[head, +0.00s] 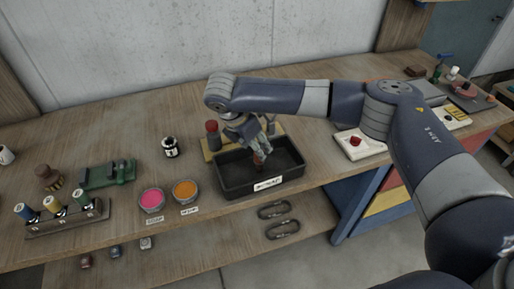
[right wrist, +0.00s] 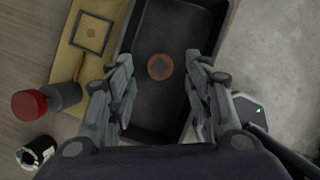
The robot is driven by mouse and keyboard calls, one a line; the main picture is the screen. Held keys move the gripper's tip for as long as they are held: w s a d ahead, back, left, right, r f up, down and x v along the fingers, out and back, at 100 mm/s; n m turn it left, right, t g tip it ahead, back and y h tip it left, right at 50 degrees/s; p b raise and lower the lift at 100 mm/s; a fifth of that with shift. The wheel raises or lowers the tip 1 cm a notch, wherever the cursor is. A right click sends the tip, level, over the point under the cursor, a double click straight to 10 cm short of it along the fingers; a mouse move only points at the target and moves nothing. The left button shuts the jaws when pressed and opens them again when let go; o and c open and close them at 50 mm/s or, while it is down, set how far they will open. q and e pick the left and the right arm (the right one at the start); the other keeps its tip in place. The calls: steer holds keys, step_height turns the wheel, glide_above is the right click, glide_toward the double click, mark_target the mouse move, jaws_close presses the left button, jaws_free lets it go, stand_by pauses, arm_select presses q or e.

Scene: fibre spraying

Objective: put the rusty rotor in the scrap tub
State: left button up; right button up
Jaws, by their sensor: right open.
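The scrap tub (head: 235,185) is a black open tray with a white label on its front, standing on the bench; it also fills the middle of the right wrist view (right wrist: 188,30). The rusty rotor (right wrist: 160,67) is a small reddish-brown disc with a dark centre. It shows inside the tub's outline, between and beyond my fingers, and as a brown spot in the head view (head: 259,160). My right gripper (head: 256,142) is over the tub, pointing down. Its fingers (right wrist: 160,82) are apart, with no contact on the rotor visible. My left gripper is not in view.
A red-topped bottle (head: 212,138) and a yellow board (right wrist: 72,52) stand close behind the tub. Pink (head: 151,200) and orange (head: 185,190) pots stand to its left. A white tray (head: 358,144) with a red item lies to its right.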

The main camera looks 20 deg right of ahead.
steer(key=b+v, duration=0.1)
steer(key=v, duration=0.9)
steer(key=shift+b, duration=0.3)
steer(key=shift+a, duration=0.1)
